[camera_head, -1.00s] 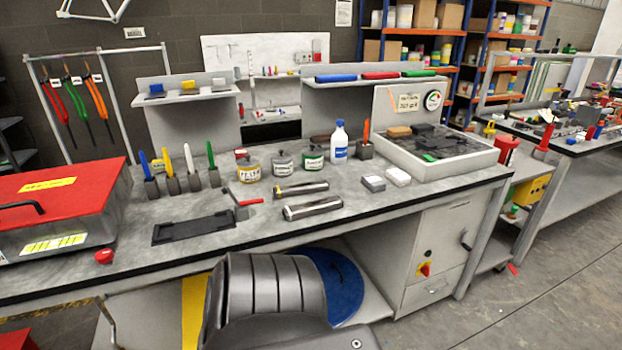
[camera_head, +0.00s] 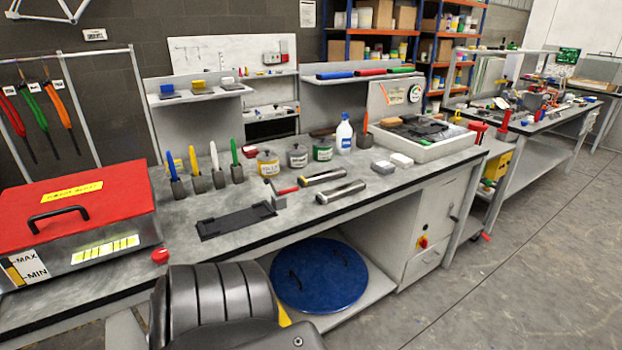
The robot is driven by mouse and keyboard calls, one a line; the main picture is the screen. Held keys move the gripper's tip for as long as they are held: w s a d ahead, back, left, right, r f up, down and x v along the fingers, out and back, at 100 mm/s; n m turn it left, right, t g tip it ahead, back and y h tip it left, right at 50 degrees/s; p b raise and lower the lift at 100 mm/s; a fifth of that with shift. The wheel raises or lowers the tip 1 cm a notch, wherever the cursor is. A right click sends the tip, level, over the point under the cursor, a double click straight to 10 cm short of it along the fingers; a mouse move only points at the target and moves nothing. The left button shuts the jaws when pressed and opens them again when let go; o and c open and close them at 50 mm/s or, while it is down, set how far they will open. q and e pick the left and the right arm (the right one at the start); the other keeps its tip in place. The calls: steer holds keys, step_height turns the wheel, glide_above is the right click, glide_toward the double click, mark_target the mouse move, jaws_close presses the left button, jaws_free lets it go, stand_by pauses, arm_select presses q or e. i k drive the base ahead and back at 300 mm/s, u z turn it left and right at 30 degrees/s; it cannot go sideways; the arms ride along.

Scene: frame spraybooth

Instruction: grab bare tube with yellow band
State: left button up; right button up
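Two bare metal tubes lie on the grey workbench (camera_head: 215,258), right of its middle. The rear tube (camera_head: 324,176) is the shorter one and shows a small yellowish mark near its left end. The front tube (camera_head: 341,191) is longer, and I see no yellow on it. They lie roughly parallel, with a small gap between them. Neither of my grippers is in view.
A small red-handled tool (camera_head: 281,193) stands just left of the tubes. A black flat plate (camera_head: 236,220) lies further left. Labelled jars (camera_head: 268,163) and a white bottle (camera_head: 344,134) stand behind. A red-lidded box (camera_head: 80,205) fills the left end. Open floor (camera_head: 520,260) is at right.

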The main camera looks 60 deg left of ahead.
mark_target(307, 180)
steer(key=u, duration=1.35)
